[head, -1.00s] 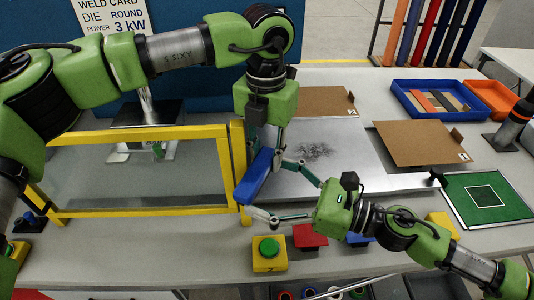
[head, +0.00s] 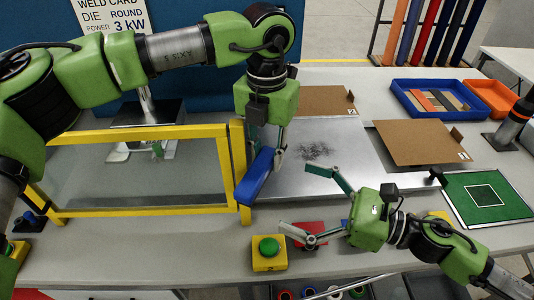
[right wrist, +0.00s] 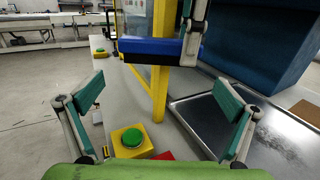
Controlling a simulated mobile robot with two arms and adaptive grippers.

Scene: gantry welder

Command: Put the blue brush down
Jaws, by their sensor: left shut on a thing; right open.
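The blue brush (head: 256,178) is a long blue block held up beside the yellow frame post. My left gripper (head: 268,150) is shut on it from above. The brush also shows in the right wrist view (right wrist: 160,46), with a left gripper finger against it. My right gripper (head: 309,205) is open and empty, below and to the right of the brush in the head view. Its two teal-padded fingers stand wide apart in the right wrist view (right wrist: 160,108).
A grey metal plate (head: 345,165) with a dark smudge lies right of the brush. A yellow-framed clear guard (head: 140,209) stands at left. A yellow box with a green button (head: 268,262) and a red block (head: 309,228) are near the front edge. Cardboard pieces (head: 420,143) lie beyond.

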